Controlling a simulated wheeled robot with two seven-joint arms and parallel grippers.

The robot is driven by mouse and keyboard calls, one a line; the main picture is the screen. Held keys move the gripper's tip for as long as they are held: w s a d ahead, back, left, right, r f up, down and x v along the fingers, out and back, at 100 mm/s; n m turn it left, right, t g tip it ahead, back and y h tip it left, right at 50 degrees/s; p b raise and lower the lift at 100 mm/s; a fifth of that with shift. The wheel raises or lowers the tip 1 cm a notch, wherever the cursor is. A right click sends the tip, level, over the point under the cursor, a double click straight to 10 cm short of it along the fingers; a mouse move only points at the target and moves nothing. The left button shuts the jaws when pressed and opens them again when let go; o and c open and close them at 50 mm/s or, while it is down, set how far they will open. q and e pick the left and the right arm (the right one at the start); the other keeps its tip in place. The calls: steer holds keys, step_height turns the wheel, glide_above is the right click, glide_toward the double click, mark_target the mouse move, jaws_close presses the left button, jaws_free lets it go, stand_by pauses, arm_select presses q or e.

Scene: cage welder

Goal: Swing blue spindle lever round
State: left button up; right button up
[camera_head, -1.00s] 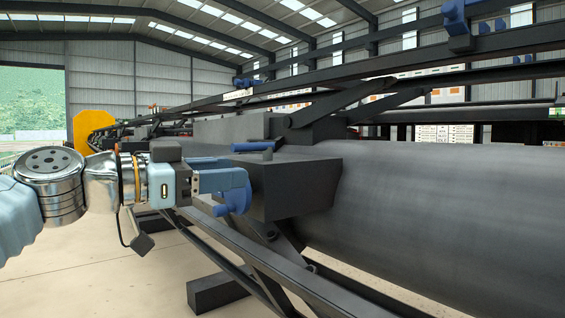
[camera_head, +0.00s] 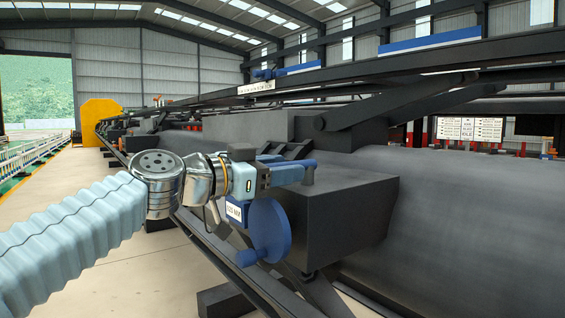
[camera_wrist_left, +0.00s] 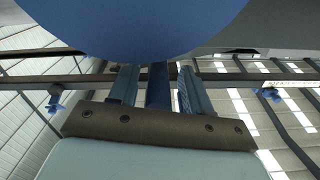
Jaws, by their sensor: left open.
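The blue lever (camera_head: 302,162) is a short bar on an upright post on top of a dark box at the machine's side. My left gripper (camera_head: 290,172) reaches in from the left at the lever's height, with its fingers beside the bar. In the left wrist view the two fingers (camera_wrist_left: 158,88) are apart, and a dark blue bar, seemingly the lever (camera_wrist_left: 158,75), shows between them. I cannot tell whether they touch it. A blue handwheel (camera_head: 269,230) with a knob is on the box's near side, below the gripper. It fills the top of the wrist view (camera_wrist_left: 140,25). My right gripper is out of view.
The dark box (camera_head: 345,215) juts out from a large dark cylinder (camera_head: 470,210) on the right. Dark rails and struts (camera_head: 320,295) run below. A small white label plate (camera_head: 235,211) hangs beside the wheel. Pale floor at the left is clear.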

arm_select(q)
steer(key=shift+w+d, duration=0.15)
steer(key=shift+d, duration=0.1)
jaws_close()
stand_by(0.3)
